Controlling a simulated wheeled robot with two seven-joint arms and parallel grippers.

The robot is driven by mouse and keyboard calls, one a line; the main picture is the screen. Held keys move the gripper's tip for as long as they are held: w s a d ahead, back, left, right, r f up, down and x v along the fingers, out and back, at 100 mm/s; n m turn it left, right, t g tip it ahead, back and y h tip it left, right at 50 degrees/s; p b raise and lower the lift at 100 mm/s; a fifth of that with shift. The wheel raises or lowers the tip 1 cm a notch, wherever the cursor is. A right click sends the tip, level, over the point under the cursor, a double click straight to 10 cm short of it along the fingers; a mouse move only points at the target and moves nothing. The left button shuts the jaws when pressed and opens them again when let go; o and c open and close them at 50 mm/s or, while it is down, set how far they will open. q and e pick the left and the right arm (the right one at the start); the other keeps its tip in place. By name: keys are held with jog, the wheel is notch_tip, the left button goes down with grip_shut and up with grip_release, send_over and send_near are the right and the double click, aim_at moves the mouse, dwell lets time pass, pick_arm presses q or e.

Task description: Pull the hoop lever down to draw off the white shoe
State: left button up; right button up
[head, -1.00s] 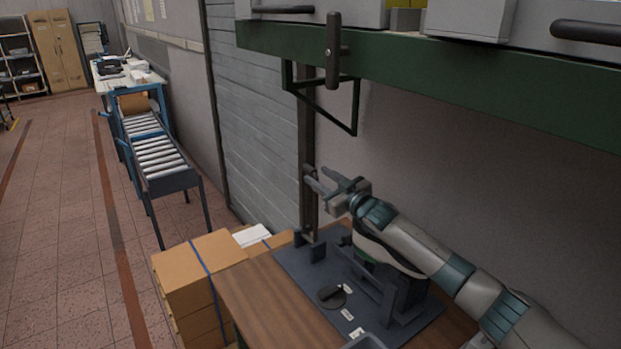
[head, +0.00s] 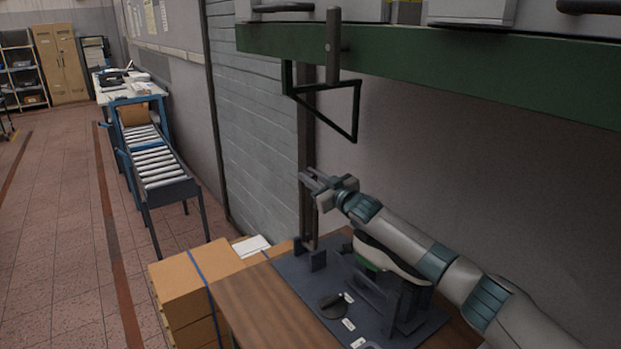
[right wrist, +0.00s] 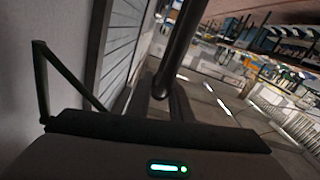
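The white shoe (head: 398,264), with some green on it, sits on a dark stand on the bench fixture and is partly hidden by my right arm. A dark upright post (head: 309,215) rises from the fixture's base plate (head: 294,268). A dark vertical bar handle (head: 333,45) shows high up in front of the green beam. A dark rod with a rounded end also shows in the right wrist view (right wrist: 178,60). I cannot tell which part is the hoop lever. My right gripper (head: 309,181) is open beside the post, above the shoe, apparently empty. My left gripper is out of view.
A green shelf beam (head: 430,58) with a triangular bracket (head: 357,110) overhangs the bench (head: 245,300). Cardboard boxes (head: 180,280) stand left of the bench. A roller conveyor (head: 160,165) stands farther left, with open floor around it.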

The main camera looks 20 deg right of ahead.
grip_shut()
jog(key=shift+a+f, duration=0.1)
dwell(1.2)
jog(key=s+a+f+n+b, duration=0.1)
jog(key=s+a+f+n, duration=0.1)
jog(key=a, duration=0.5)
jog(key=s+a+f+n+b, duration=0.1)
jog(key=s+a+f+n, duration=0.2)
jog(key=a+n, duration=0.2)
jog(key=shift+s+a, duration=0.2)
jog(key=shift+a, duration=1.1)
jog(key=o, duration=0.7)
grip_release()
